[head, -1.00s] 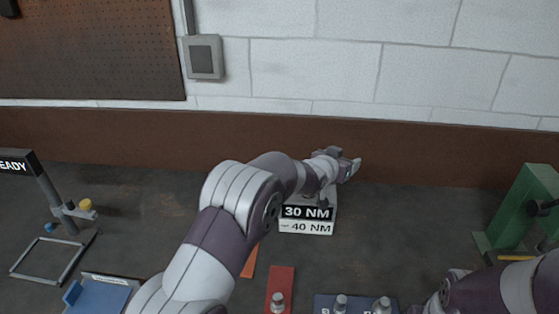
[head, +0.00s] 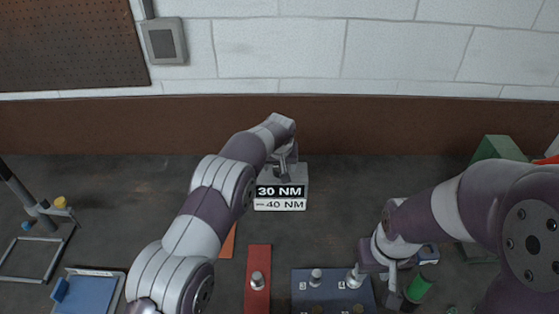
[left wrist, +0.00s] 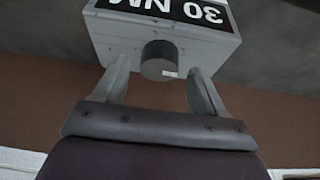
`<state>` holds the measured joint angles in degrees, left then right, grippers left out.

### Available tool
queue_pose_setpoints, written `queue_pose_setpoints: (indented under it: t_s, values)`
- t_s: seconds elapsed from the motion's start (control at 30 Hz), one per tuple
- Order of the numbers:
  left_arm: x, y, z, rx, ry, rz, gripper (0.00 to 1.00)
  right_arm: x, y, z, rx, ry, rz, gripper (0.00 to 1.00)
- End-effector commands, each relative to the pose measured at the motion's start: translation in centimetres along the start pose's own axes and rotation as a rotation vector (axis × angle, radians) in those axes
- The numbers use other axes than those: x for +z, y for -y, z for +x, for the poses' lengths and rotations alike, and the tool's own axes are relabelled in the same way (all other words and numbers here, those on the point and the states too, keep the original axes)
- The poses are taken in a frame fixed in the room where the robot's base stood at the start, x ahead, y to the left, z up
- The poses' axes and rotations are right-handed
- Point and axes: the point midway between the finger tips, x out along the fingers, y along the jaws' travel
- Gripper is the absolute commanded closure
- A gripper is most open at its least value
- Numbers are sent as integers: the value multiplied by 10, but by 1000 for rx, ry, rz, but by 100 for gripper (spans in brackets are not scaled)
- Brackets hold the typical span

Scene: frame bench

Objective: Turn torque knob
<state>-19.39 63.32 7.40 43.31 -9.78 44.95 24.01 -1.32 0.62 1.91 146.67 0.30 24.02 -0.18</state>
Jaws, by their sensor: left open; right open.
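The torque box (head: 299,186) is grey, with black "30 NM" and white "40 NM" labels, and stands at the back of the bench. In the left wrist view its dark round knob (left wrist: 158,62) sticks out from the box face (left wrist: 110,35). My left gripper (left wrist: 159,70) is open, with one finger on each side of the knob; gaps show between fingers and knob. In the head view my left gripper (head: 286,168) is at the box top, and the knob is hidden. My right gripper (head: 400,290) is open at the front right, close to a green cylinder (head: 418,289).
A dark blue plate (head: 334,292) with small metal posts and a red plate (head: 258,291) lie in front. A blue tray (head: 88,293) and a metal frame stand (head: 35,260) are at left. A green fixture (head: 498,149) is at back right. Bench right of the box is clear.

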Motion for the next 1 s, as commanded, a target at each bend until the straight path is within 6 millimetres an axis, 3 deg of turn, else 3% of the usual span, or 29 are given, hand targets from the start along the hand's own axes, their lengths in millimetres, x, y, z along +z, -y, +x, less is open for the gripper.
queue_pose_setpoints:
  t_s: [0.17, 0.43, 0.47, 0.6, 0.63, 1.0]
  values:
    - [0, 0, 14, 0, 0, 0, 29, -1, 0, -6, 0, 0, 0, 57]
    - [0, 0, 17, 0, -1, 1, 29, 0, 0, -5, 0, 0, 0, 57]
    - [0, 0, 17, 0, -1, 1, 35, 0, 0, -5, 0, 0, 0, 57]
    - [0, 0, 16, 0, -1, 1, 81, 0, 0, -5, 0, 0, 0, 57]
    - [0, 0, 16, 0, -1, 1, 85, 0, 0, -5, 0, 0, 0, 57]
    - [1, 1, 18, 26, 1, 63, 85, 0, 0, 2, 0, 0, 0, 57]
